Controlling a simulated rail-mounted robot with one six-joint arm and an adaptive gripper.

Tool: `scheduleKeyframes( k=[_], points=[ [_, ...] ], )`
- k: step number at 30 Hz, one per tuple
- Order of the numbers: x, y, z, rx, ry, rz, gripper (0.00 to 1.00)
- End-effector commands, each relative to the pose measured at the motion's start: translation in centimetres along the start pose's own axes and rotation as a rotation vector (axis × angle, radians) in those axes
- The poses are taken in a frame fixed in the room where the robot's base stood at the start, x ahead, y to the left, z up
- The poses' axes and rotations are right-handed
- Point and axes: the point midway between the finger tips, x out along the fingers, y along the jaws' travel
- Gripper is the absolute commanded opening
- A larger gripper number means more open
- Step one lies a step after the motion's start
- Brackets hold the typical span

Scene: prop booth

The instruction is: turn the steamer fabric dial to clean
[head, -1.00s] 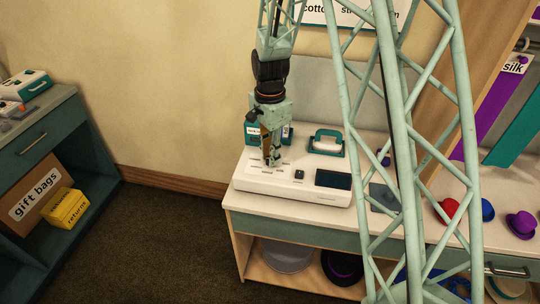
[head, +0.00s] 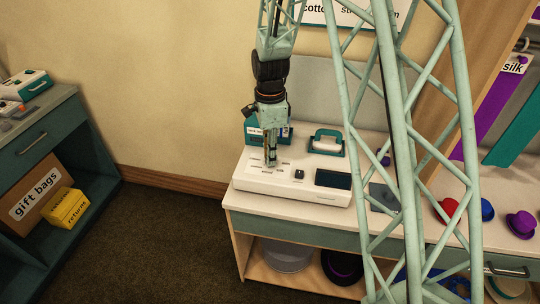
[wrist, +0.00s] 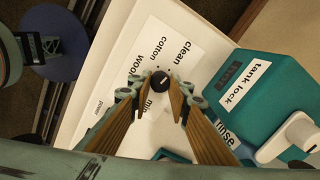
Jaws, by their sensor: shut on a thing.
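The steamer (head: 255,184) is a white flat unit on the counter, with a dark panel at its right and a small dark switch. In the wrist view its fabric dial (wrist: 160,80) is a small black round knob. Printed words around it include clean, cotton and wool; others are partly covered by my fingers. My gripper (wrist: 161,97) points down with its fingertips closed on both sides of the dial. In the head view my gripper (head: 270,163) stands over the left part of the steamer and hides the dial. I cannot tell exactly which word the dial points at.
A teal tank (wrist: 233,62) labelled tank lock stands close beside the dial. A teal-and-white handled piece (head: 327,142) sits behind the steamer. Hats, including a red one (head: 447,209), lie on the counter's right. A dark cabinet (head: 40,135) stands at far left, with open floor between.

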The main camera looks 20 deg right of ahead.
Motion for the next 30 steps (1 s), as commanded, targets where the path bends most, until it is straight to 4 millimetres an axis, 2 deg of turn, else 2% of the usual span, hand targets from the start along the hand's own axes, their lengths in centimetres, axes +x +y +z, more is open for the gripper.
scheduleKeyframes(
  k=[5, 6, 10, 22, 30],
  points=[
    [0.0, 0.0, 0.0, 0.0, 0.0, -0.001, 0.07],
    [0.0, 0.0, 0.0, 0.0, 0.0, -0.001, 0.21],
    [0.0, 0.0, 0.0, 0.0, 0.0, 0.0, 0.32],
    [-0.2, 0.0, 0.0, -0.001, 0.0, 0.0, 0.32],
    [-1.5, -0.1, 0.0, -0.001, 0.0, -0.002, 0.32]
  ],
)
